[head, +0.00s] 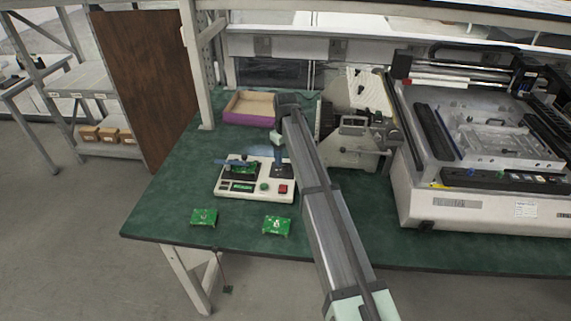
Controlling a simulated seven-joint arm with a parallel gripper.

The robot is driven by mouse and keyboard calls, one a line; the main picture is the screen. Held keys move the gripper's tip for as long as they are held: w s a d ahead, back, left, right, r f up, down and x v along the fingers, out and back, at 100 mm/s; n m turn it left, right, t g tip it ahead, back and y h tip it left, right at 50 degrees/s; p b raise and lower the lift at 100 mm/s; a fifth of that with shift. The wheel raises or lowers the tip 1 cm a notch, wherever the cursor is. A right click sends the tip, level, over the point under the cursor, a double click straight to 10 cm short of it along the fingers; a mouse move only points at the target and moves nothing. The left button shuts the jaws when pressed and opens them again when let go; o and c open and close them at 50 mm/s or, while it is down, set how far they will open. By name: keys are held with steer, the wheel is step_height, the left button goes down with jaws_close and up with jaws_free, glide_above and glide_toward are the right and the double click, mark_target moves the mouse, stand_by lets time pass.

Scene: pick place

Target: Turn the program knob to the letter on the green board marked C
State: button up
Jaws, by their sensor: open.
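A white test device (228,192) stands on the green bench. A green board (243,170) sits in its left part, partly under a blue bar (232,163). A dark panel (284,172) is on its right part; the program knob is not clearly made out there, and my gripper partly covers that area. Two more green boards lie on the bench in front, one left (204,217) and one right (277,226). Their letters are too small to read. My gripper (279,160) is open, pointing down above or at the device's right part. I cannot tell whether it touches anything.
The device's front has a small display (241,186), a green button (264,187) and a red switch (283,189). A purple-sided tray (249,118) stands behind. Large machines (450,205) fill the right.

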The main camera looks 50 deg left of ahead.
mark_target(286, 165)
steer(key=shift+f, duration=1.95)
steer(key=shift+c, duration=0.4)
jaws_close()
steer(key=shift+m, duration=0.4)
steer(key=m, duration=0.3)
steer(key=shift+m, duration=2.4)
